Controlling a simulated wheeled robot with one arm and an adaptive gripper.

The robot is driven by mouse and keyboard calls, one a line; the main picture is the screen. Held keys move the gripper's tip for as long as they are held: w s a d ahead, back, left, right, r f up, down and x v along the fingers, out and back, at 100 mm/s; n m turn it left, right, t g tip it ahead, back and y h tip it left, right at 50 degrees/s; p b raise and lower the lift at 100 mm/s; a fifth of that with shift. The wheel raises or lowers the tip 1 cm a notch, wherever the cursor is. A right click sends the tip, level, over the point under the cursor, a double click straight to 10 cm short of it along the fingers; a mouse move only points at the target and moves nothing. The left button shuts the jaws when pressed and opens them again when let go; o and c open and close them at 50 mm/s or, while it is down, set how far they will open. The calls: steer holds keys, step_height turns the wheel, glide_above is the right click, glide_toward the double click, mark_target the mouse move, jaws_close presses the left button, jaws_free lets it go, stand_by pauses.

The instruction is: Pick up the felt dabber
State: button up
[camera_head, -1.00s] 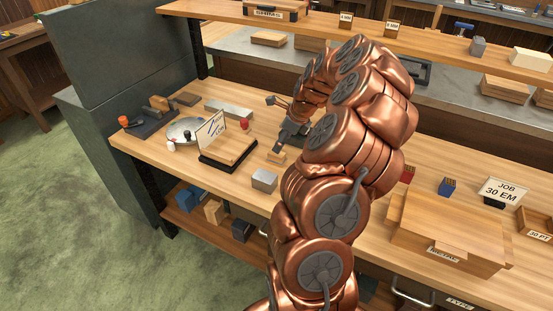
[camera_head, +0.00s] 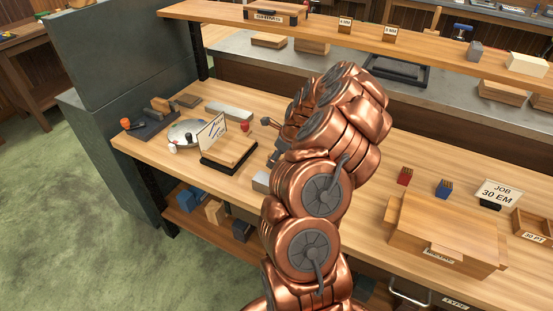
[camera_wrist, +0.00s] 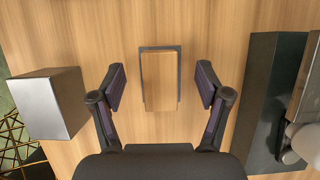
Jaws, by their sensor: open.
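A small wooden block with a dark border on its far end and sides, which looks like the felt dabber (camera_wrist: 160,65), lies on the wooden bench in the wrist view. My gripper (camera_wrist: 160,78) is open and empty, with one finger on each side of the block and a visible gap to both. I cannot tell how high the fingers are above the bench. In the head view my arm hides the block and most of my gripper.
A grey metal block (camera_wrist: 47,103) is left of my gripper in the wrist view. A dark-based wooden stand (camera_head: 228,150) with a card is close by, beside a round metal plate (camera_head: 184,133). A wooden case (camera_head: 440,235) stands at the right.

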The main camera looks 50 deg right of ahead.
steer(key=shift+c, duration=0.3)
steer(key=c, duration=1.3)
step_height(320, 180, up, 10)
steer(key=shift+r+b, duration=0.1)
steer(key=shift+b, duration=1)
steer(key=o, duration=0.7)
steer(key=c, duration=0.5)
